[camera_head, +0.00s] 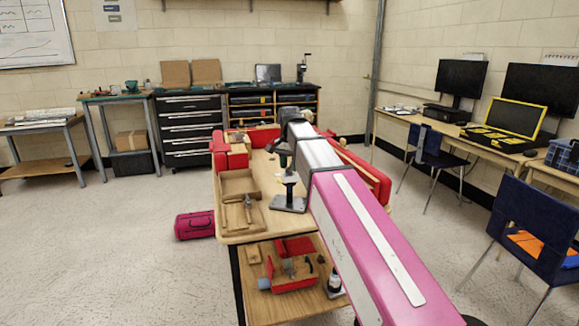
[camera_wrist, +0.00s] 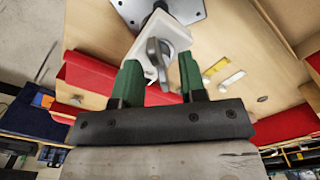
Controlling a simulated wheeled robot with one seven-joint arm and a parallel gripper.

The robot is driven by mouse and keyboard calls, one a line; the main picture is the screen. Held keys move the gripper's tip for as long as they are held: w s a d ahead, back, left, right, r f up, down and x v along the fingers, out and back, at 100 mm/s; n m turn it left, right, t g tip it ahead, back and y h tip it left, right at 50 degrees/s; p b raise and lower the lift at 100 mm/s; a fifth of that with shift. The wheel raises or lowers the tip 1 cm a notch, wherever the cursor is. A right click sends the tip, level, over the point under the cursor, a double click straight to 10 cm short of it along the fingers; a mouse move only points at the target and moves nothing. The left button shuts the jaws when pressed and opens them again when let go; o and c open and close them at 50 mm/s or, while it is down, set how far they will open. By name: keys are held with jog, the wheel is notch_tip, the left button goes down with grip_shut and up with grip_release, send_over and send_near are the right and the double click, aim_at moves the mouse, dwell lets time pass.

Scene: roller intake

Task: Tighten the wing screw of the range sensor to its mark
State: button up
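The grey metal wing screw (camera_wrist: 158,55) sits on a white bracket (camera_wrist: 178,36) in the wrist view. The bracket is fixed above a grey metal base plate (camera_wrist: 192,8). My gripper (camera_wrist: 159,62) has green fingers standing apart on either side of the wing, with a visible gap on the right. I cannot tell whether the left finger touches it. The mark is not clearly visible. In the head view, the stand's base plate (camera_head: 289,204) is on the wooden workbench (camera_head: 262,231), and my arm hides much of the sensor area.
A wooden tray (camera_head: 225,218) with tools lies left of the stand. Red blocks (camera_head: 219,146) edge the bench. A pink case (camera_head: 195,225) lies on the floor. Chairs and desks stand right; open floor lies left.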

jog(key=shift+r, duration=3.3)
